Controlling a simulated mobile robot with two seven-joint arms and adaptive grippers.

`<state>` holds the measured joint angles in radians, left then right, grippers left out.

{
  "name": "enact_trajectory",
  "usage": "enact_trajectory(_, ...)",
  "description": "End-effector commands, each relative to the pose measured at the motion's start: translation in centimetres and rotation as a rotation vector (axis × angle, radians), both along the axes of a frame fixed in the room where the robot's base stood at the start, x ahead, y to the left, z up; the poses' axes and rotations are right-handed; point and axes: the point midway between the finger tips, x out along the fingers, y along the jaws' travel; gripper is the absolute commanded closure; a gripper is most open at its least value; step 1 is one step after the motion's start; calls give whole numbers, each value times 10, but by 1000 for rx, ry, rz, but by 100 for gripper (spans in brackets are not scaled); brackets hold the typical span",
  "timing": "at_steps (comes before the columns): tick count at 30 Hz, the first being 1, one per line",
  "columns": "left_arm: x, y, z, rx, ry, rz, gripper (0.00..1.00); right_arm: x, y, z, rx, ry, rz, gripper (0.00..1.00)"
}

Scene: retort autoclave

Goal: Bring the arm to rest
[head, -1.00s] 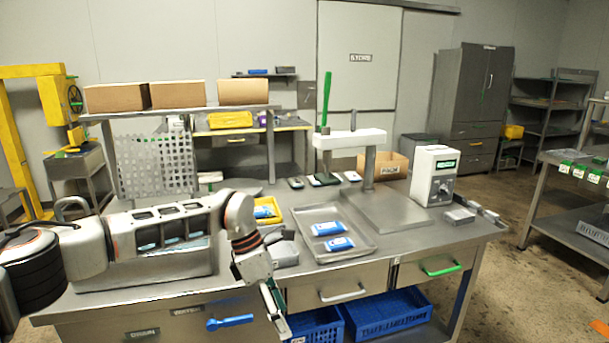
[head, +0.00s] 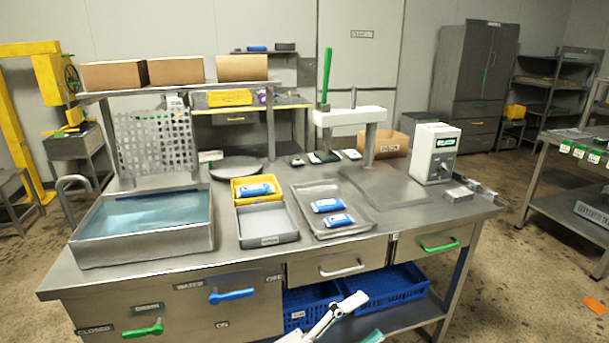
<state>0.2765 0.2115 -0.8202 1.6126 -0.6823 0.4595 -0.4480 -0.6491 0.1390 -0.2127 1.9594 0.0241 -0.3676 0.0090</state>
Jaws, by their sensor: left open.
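My left gripper (head: 368,316) shows at the bottom edge of the head view, low in front of the bench (head: 200,277) and its lower shelf. Its pale finger and teal-tipped finger are apart, with nothing between them. The rest of my left arm is out of the picture below. My right gripper is not in view.
On the bench stand a water-filled basin (head: 100,247), a yellow tray (head: 240,198) with a blue pouch, an empty grey tray (head: 268,236) and a metal tray (head: 350,229) with two blue pouches. Blue (head: 232,295) and green (head: 143,330) levers stick out in front. Blue crates (head: 385,290) sit below.

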Motion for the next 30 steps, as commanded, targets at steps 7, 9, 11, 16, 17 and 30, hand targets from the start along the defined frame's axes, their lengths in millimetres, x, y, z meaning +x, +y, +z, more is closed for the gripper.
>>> enact_trajectory(7, 11, 96, -84, -181, 512, 308, 35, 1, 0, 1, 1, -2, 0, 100)
enact_trajectory(9, 4, 127, -115, -222, 653, 394, 35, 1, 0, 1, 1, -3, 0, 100)
enact_trajectory(11, -6, 154, -143, -257, 772, 466, 35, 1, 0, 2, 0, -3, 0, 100)
enact_trajectory(16, -58, 232, -221, -341, 1095, 673, 35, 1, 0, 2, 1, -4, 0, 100)
enact_trajectory(17, -70, 244, -233, -352, 1143, 706, 35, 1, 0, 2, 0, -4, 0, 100)
enact_trajectory(30, -151, 313, -295, -416, 1428, 906, 35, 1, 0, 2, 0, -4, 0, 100)
